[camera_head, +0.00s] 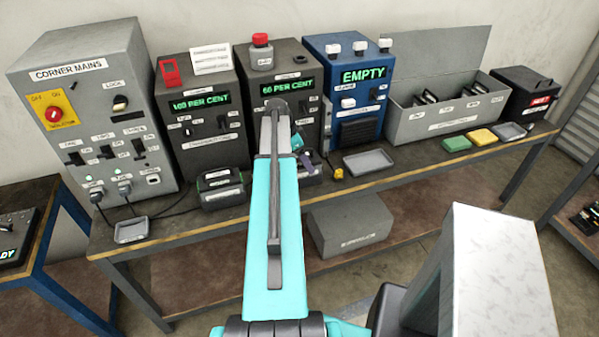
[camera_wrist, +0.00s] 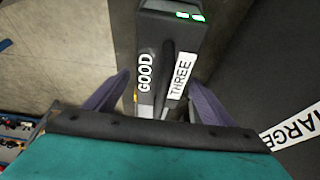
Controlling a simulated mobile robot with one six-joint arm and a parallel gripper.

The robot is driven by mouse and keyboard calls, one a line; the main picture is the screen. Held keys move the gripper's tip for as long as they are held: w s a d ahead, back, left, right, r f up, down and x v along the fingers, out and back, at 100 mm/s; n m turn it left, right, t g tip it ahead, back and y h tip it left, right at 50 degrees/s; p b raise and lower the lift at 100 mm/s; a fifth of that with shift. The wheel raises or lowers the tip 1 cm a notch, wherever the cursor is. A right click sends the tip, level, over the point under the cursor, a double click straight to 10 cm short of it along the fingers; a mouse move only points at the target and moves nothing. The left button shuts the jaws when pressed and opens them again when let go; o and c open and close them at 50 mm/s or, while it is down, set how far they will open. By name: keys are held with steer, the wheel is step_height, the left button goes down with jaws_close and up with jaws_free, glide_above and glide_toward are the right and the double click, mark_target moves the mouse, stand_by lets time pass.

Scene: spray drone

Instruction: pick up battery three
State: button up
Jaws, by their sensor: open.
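Battery three (camera_wrist: 170,32) is a dark block in the wrist view, with a raised handle, white labels reading GOOD and THREE, and two lit green marks at its far end. My gripper (camera_wrist: 158,82) is open, its purple fingers spread to either side of the battery. I cannot tell whether either finger touches it. In the head view my gripper (camera_head: 304,158) is low in front of the dark charger reading 60 PER CENT (camera_head: 285,72). My arm and gripper hide much of the battery's place there.
To the left are a charger reading 100 PER CENT (camera_head: 205,135) and a grey CORNER MAINS cabinet (camera_head: 85,55). To the right are a blue unit reading EMPTY (camera_head: 335,75), a grey tray (camera_head: 368,161), a yellow object (camera_head: 339,173) and an open grey case (camera_head: 440,127).

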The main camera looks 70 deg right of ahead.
steer(key=shift+c, duration=0.3)
jaws_close()
steer(key=shift+r, duration=0.15)
steer(key=shift+d+r, duration=0.1)
steer(key=shift+r, duration=0.4)
steer(key=shift+r+p, duration=1.9)
steer(key=shift+r, duration=2.6)
